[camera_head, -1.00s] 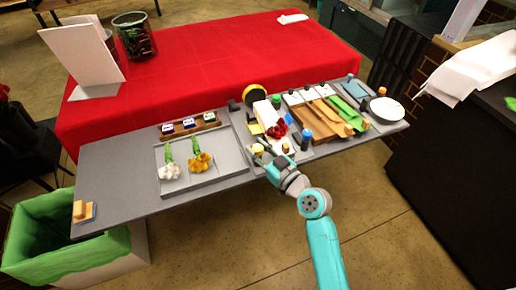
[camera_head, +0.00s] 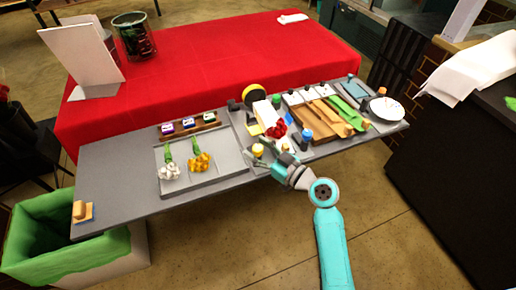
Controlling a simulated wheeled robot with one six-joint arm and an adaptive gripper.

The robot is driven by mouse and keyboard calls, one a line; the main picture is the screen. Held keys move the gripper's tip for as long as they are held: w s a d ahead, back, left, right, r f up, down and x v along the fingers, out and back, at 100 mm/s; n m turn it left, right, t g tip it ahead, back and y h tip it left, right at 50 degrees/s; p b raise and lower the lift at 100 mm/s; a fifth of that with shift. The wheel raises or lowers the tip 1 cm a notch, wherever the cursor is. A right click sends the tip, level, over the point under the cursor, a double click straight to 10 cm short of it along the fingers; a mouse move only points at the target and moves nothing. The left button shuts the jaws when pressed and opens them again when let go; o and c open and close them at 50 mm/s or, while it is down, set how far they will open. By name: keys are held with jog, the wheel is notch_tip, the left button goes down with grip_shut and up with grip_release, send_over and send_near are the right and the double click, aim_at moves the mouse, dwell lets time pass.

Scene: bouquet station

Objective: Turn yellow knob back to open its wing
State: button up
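A yellow knob (camera_head: 258,149) stands near the front edge of the grey table, at the middle of the picture. A larger yellow disc (camera_head: 254,96) on a dark stand is farther back; I cannot tell which wing belongs to the knob. My gripper (camera_head: 266,152) is at the front of the station, just right of the yellow knob and low over the table. Its fingers are small and dark here, and I cannot tell whether they touch the knob or how far apart they are.
A tray (camera_head: 214,181) with white and yellow flowers lies to the left. Wooden and green boards and a white plate (camera_head: 387,108) are on the right.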

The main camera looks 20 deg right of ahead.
jog(key=v, duration=1.2)
jog(key=shift+f, duration=0.1)
jog(key=s+a+f+m+g+h, duration=0.1)
jog(key=s+a+f+m+h, duration=0.1)
jog(key=s+f+m+h, duration=0.35)
jog(key=s+a+f+m+g+h, duration=0.1)
jog(key=s+a+f+m+h, duration=0.1)
jog(key=s+f, duration=0.65)
jog(key=s+a+r, duration=0.1)
jog(key=s+r, duration=0.4)
jog(key=s, duration=0.4)
jog(key=s+r+n+t, duration=0.1)
jog(key=s+r, duration=0.4)
jog(key=s, duration=0.5)
jog(key=shift+a+r+h, duration=0.3)
jog(key=shift+a+h, duration=0.1)
jog(key=shift+h, duration=0.05)
